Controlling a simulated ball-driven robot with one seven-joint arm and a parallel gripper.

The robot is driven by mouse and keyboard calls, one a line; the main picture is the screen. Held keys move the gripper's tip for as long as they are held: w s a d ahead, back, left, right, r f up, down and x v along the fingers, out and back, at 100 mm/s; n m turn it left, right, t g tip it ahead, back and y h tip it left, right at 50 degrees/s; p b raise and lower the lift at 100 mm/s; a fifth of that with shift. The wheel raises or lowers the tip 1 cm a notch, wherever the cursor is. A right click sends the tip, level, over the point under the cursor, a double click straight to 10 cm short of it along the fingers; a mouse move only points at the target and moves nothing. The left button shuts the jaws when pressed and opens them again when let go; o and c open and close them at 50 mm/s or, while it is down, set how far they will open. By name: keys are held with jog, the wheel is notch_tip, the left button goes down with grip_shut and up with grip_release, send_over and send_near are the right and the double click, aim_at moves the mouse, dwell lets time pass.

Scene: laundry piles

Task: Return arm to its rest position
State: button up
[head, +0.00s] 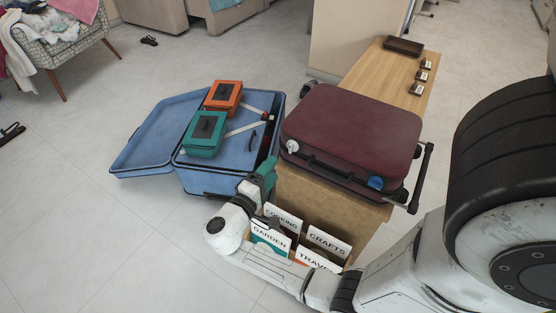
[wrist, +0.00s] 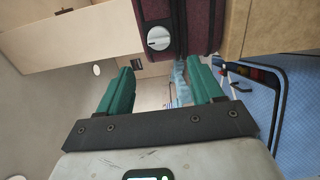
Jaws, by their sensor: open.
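My white arm reaches across the lower part of the head view. In the wrist view the two teal fingers of my gripper (wrist: 161,84) stand apart with nothing held between them. The suitcase (wrist: 182,30) shows beyond the fingers there, and the blue bin (wrist: 285,90) is at the right. Whether the fingers touch the suitcase or the bin, I cannot tell.
The bin holds an orange box (head: 223,97) and a teal box (head: 205,133). Labelled dividers (head: 280,218) stand beside my arm. A wooden bench (head: 385,72) bears the suitcase, a dark tray (head: 403,46) and small items. A patterned chair (head: 62,45) holds clothes. The left floor is mostly clear.

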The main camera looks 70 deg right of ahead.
jog(key=shift+v, duration=0.8)
jog(key=s+a+f+m+t+y, duration=0.1)
jog(key=s+a+f+y, duration=0.3)
jog(key=s+f+y, duration=0.4)
jog(key=s+a+r+n+t+y, duration=0.1)
jog(key=a+r+n+t+y, duration=0.25)
jog(key=a+y, duration=0.75)
notch_tip(320, 180, up, 23)
jog(key=a+h+p, duration=0.1)
jog(key=a+p, duration=0.2)
jog(key=p, duration=2)
jog(key=shift+r+h+p, duration=0.15)
jog(key=shift+h+p, duration=0.15)
jog(key=shift+p, duration=0.05)
jog(key=shift+s+d+m+t, duration=0.1)
jog(key=shift+s+m+t, duration=0.1)
jog(key=shift+m+t, duration=0.05)
